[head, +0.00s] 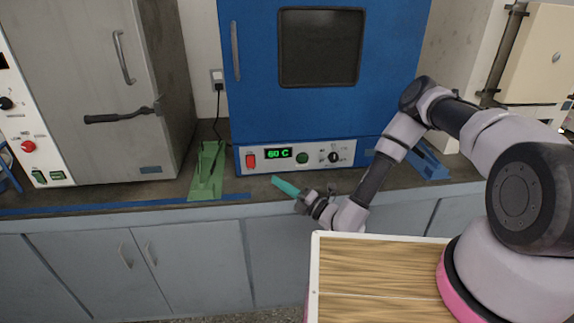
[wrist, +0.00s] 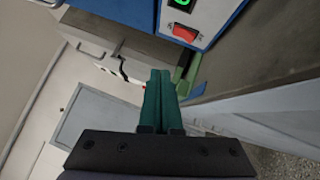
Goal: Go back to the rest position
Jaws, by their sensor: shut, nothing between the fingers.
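My gripper (head: 285,186) has teal fingers and is shut with nothing between them. In the head view it is just in front of the blue oven (head: 300,110), below its control panel, over the front part of the counter. It points up and to the left. In the wrist view the two teal fingers (wrist: 158,95) lie side by side, pointing toward the counter area and the green stand.
A green stand (head: 207,172) is on the counter left of my gripper. A grey oven (head: 85,90) stands further left. A blue stand (head: 428,162) is at the right behind my arm. Grey cabinets (head: 190,265) are below the counter (head: 130,204).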

